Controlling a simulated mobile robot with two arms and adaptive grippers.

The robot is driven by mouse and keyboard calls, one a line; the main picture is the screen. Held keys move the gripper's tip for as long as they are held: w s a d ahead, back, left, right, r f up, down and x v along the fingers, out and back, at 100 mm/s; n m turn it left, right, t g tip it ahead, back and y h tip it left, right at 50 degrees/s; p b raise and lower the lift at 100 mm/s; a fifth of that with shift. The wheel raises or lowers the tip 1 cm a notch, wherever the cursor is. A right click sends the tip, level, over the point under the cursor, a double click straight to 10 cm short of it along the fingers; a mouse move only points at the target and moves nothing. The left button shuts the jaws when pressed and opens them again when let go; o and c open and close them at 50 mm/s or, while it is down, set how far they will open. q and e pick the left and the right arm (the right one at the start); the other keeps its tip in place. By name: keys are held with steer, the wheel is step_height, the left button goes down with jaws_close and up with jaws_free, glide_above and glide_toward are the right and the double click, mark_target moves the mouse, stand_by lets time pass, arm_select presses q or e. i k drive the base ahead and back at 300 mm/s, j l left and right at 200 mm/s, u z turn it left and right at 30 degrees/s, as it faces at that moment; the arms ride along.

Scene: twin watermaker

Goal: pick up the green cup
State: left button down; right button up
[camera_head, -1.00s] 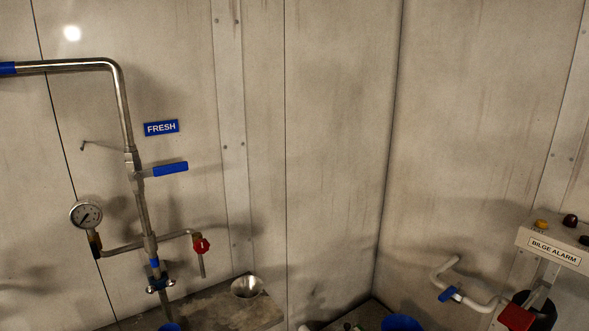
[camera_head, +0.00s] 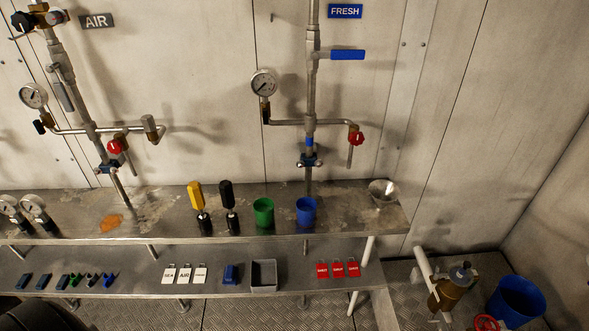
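The green cup (camera_head: 263,212) stands upright on the upper metal shelf, near its front edge. It is left of a blue cup (camera_head: 306,211) and right of a black-handled tool (camera_head: 228,205). Nothing touches the green cup as far as I can see. Neither of my grippers is in the head view.
A yellow-handled tool (camera_head: 197,205) stands left on the upper shelf (camera_head: 160,221), with a metal funnel (camera_head: 382,192) at its right end. The FRESH pipe (camera_head: 311,90) comes down behind the cups. The lower shelf (camera_head: 140,287) holds tags and a grey bin (camera_head: 263,274).

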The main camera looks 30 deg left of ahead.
mark_target(263, 207)
steer(key=u, duration=1.05)
